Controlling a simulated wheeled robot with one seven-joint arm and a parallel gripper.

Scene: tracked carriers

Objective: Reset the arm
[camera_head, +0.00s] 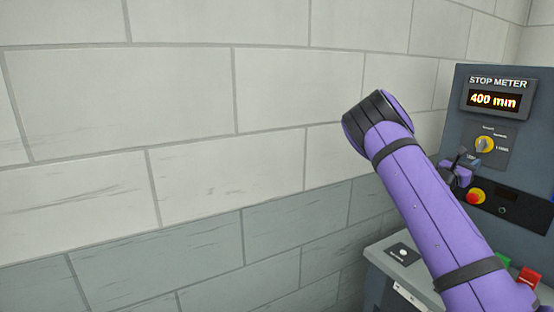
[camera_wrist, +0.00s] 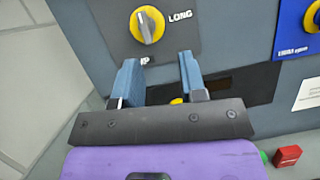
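My gripper (camera_wrist: 159,62) is open in the wrist view, its two blue-grey fingers apart with nothing held between them. The fingertips point at the dark control panel, just below a yellow rotary knob (camera_wrist: 147,25) beside the word LONG. I cannot tell whether they touch the panel. In the head view my purple arm is bent at a raised elbow, and my gripper (camera_head: 459,167) is near the panel, lower left of the yellow knob (camera_head: 485,144). A red button with a yellow collar (camera_head: 475,196) is right of and below the gripper.
The stop meter display (camera_head: 493,100) reads 400 mm. A grey ledge (camera_head: 401,254) with a black-plated button stands below, partly behind my arm. A green block (camera_head: 503,261) and red block (camera_head: 528,279) are at lower right. A brick wall (camera_head: 180,100) fills the left; space before it looks clear.

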